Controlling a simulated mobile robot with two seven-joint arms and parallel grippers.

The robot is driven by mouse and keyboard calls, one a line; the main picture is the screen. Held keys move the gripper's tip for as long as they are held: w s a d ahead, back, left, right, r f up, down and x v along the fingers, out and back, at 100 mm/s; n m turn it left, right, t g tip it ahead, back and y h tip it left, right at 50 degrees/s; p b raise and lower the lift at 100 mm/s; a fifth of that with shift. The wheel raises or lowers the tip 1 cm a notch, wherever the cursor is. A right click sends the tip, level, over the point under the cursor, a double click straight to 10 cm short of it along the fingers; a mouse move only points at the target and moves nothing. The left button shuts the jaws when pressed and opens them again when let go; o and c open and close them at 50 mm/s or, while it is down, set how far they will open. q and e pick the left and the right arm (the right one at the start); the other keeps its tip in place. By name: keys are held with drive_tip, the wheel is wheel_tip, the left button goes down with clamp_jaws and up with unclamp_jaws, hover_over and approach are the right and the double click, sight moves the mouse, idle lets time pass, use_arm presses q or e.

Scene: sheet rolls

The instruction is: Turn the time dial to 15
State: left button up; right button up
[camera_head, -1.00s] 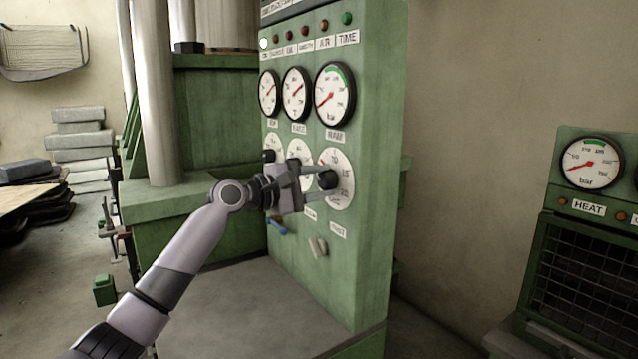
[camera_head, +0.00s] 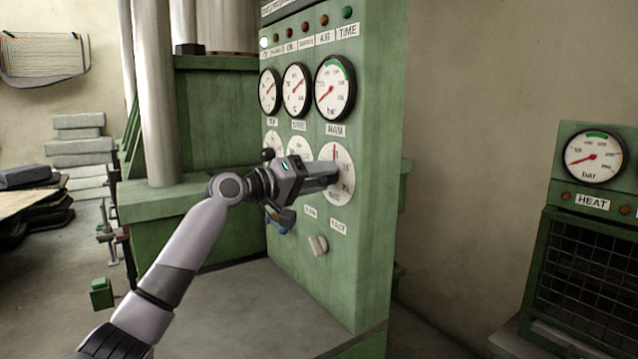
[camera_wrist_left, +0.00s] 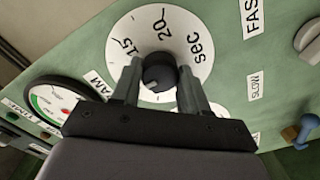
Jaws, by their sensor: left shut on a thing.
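The time dial (camera_head: 343,186) is the rightmost white dial in the lower row on the green panel. A red mark shows near its top in the head view. In the left wrist view the dial face (camera_wrist_left: 190,33) reads 15, 20 and sec, with a black knob (camera_wrist_left: 158,72) in its middle. My left gripper (camera_head: 326,178) reaches it from the left; in the wrist view its two fingers (camera_wrist_left: 159,84) are on either side of the knob, shut on it. In the head view the fingers hide the knob. My right gripper is not in view.
Other dials and a row of gauges (camera_head: 335,88) are on the same panel. Below sit a light switch knob (camera_head: 318,245) and a blue handle (camera_head: 276,225), near my gripper. A grey ledge (camera_head: 235,300) lies under the panel. A HEAT unit (camera_head: 592,203) stands at the right.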

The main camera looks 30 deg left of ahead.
use_arm(q)
drive_tip(key=m+b, duration=0.2)
drive_tip(key=m, duration=0.4)
drive_tip(key=shift+f, duration=0.15)
drive_tip(key=m+b, duration=0.1)
drive_tip(key=m, duration=0.5)
drive_tip(key=shift+b, duration=0.3)
drive_tip(key=o, duration=1.1)
drive_tip(key=shift+c, duration=0.2)
drive_tip(key=shift+a, duration=0.1)
